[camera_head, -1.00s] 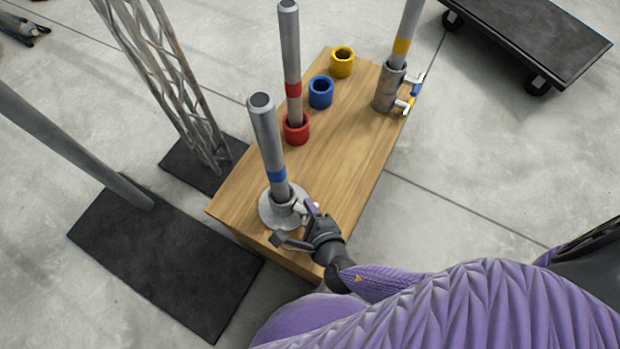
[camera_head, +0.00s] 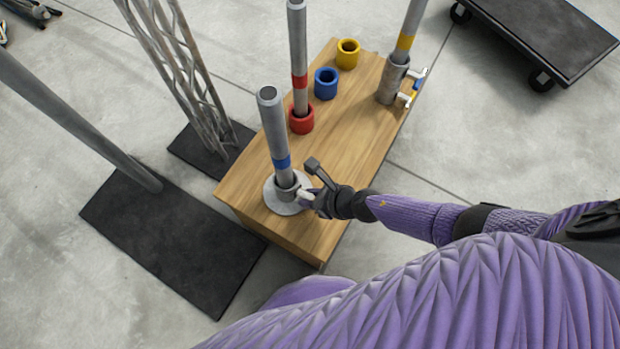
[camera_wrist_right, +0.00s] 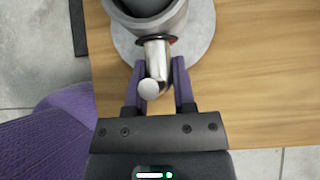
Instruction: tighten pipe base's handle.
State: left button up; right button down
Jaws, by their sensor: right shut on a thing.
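The pipe base (camera_head: 285,206) is a round grey metal flange with a short collar on the near end of the wooden box. A grey pipe with a blue band (camera_head: 273,130) stands upright in it. Its short silver handle (camera_wrist_right: 156,68) sticks out of the collar and shows between the fingers in the right wrist view. My right gripper (camera_head: 306,197) is shut on the handle, coming from the right side of the base; in the right wrist view its purple fingers (camera_wrist_right: 161,85) lie on both sides of the handle. My left gripper is not in view.
The wooden box top (camera_head: 345,150) also bears a red ring (camera_head: 301,120) around a red-banded pipe, a blue ring (camera_head: 326,84), a yellow ring (camera_head: 347,54) and a yellow-banded pipe in a clamp holder (camera_head: 392,80). Black stand plates (camera_head: 165,240) lie left; a black cart (camera_head: 540,35) stands at back right.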

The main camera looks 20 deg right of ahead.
jog(key=m+g+y+b, duration=0.2)
jog(key=y+b, duration=0.1)
jog(key=shift+f, duration=0.35)
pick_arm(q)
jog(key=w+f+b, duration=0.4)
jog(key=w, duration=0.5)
pick_arm(e)
jog(key=shift+m+g+y, duration=0.6)
jog(key=shift+m+y, duration=0.3)
jog(key=shift+y, duration=0.3)
jog(key=m+g+y+b, duration=0.1)
jog(key=y+b, duration=0.1)
jog(key=shift+r+m+y, duration=0.15)
jog(key=shift+m+y, duration=0.25)
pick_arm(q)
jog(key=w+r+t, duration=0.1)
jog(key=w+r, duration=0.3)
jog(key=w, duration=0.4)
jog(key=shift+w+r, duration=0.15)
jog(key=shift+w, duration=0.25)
pick_arm(e)
jog(key=shift+r+m+y, duration=0.1)
jog(key=shift+m+y, duration=0.5)
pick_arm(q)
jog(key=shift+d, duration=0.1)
pick_arm(e)
jog(key=shift+c, duration=2.2)
grip_release()
jog(key=shift+d, duration=0.1)
